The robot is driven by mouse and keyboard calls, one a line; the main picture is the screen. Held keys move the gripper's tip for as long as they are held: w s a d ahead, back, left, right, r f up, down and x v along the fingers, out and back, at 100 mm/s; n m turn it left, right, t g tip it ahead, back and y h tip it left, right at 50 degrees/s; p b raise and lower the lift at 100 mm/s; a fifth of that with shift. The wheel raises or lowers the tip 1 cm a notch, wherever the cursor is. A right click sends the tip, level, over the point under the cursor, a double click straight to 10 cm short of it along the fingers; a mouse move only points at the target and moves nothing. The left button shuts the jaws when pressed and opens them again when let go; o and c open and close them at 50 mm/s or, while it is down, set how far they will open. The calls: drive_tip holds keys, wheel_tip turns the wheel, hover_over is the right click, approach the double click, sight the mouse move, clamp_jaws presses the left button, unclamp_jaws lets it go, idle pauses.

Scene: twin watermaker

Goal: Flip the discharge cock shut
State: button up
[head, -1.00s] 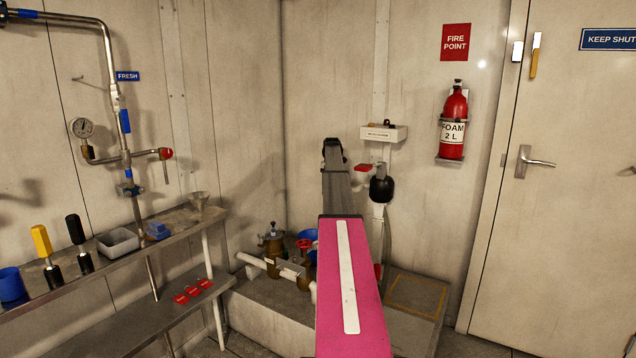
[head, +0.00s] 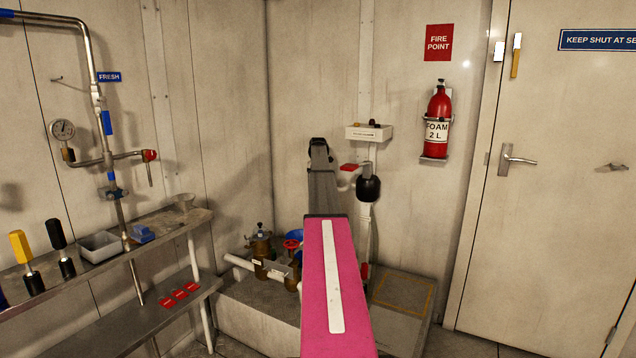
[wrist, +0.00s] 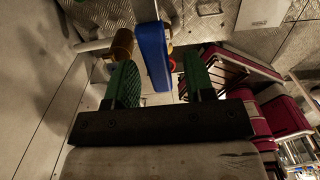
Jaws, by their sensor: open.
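In the wrist view my gripper (wrist: 155,85) is open, with a green ridged finger on each side. A flat blue lever (wrist: 153,55), which looks like the cock's handle, shows between the fingers, nearer the left one. It hangs from a grey metal piece (wrist: 146,9) at the top edge. I cannot tell whether the lever lies at fingertip depth or touches a finger. In the head view my arm reaches toward the back corner; my gripper and this lever cannot be made out there.
A brass-coloured fitting (head: 262,245) and red handwheel (head: 291,245) stand low behind my arm. A small white shelf (head: 369,132) and red extinguisher (head: 437,122) are on the wall. The bench (head: 170,222) at left holds black and yellow-handled tools. Floor before the door looks clear.

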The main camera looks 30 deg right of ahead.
wheel_tip(320, 180, up, 11)
drive_tip(key=shift+f, duration=0.15)
idle(0.6)
drive_tip(key=s+a+f+m, duration=0.4)
drive_tip(key=s+a+f, duration=0.1)
drive_tip(key=a+f, duration=0.5)
drive_tip(key=s+a+f+m, duration=0.3)
drive_tip(key=s+a+f, duration=0.3)
drive_tip(key=a, duration=0.5)
drive_tip(key=s+a+f+m, duration=0.4)
drive_tip(key=s+a+f, duration=0.1)
drive_tip(key=a+f, duration=0.55)
drive_tip(key=s+a+f+m, duration=0.4)
drive_tip(key=s+a, duration=0.3)
drive_tip(key=s, duration=0.2)
drive_tip(key=s+a+f+m, duration=0.4)
drive_tip(key=s+a, duration=0.4)
drive_tip(key=s, duration=0.2)
drive_tip(key=s+a+f+m, duration=0.5)
drive_tip(key=s+a, duration=0.2)
drive_tip(key=s, duration=0.2)
drive_tip(key=shift+s+a, duration=0.25)
drive_tip(key=shift+s, duration=0.15)
